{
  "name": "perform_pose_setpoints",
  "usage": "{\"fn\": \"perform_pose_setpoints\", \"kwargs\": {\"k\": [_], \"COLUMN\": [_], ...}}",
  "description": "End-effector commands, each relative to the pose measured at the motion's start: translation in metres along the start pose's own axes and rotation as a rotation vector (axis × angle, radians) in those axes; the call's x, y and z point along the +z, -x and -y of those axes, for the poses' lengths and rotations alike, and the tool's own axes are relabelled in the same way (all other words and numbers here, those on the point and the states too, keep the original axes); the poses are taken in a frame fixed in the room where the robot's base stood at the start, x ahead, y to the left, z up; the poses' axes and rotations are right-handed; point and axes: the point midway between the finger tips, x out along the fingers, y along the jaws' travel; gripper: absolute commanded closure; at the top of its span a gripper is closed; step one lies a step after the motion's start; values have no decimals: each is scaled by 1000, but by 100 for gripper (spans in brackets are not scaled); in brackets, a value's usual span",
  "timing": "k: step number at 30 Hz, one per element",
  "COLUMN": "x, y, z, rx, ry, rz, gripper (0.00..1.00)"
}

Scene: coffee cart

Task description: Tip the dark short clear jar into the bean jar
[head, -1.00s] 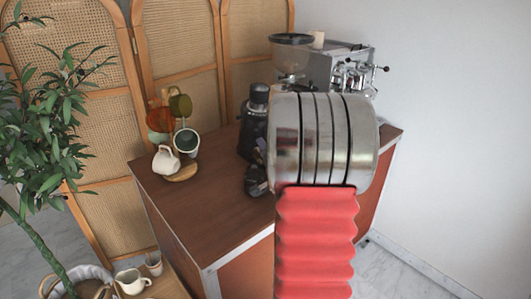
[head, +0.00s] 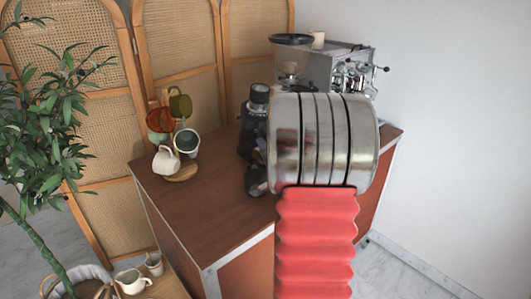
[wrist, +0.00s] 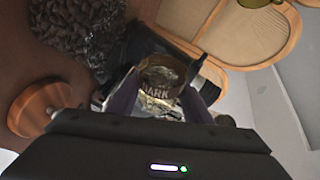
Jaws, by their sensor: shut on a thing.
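In the wrist view my gripper (wrist: 163,92) is shut on a short clear jar (wrist: 160,76) with the word DARK on its label. The jar sits between the two fingers, its glassy end away from the camera. I cannot tell how full it is. A mass of dark, lumpy pieces (wrist: 85,32) shows at the upper left of the wrist view, apart from the held jar; it looks like beans, but I cannot make out a jar around it. In the head view my own arm hides the held jar, and I cannot pick out the bean jar.
A black grinder (head: 256,115) stands left of my arm on the brown counter (head: 205,215). A steel espresso machine (head: 340,68) is behind. The counter's front left is clear.

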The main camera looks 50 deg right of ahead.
Motion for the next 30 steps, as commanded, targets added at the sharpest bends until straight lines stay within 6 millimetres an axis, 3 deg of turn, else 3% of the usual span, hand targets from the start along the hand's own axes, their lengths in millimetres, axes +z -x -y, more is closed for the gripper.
{"fn": "perform_pose_setpoints", "kwargs": {"k": [17, 30], "x": [-1, -5], "y": [0, -3], "z": [0, -7], "rx": [1, 72], "ry": [-9, -180], "rz": [3, 51], "gripper": [83, 83]}}
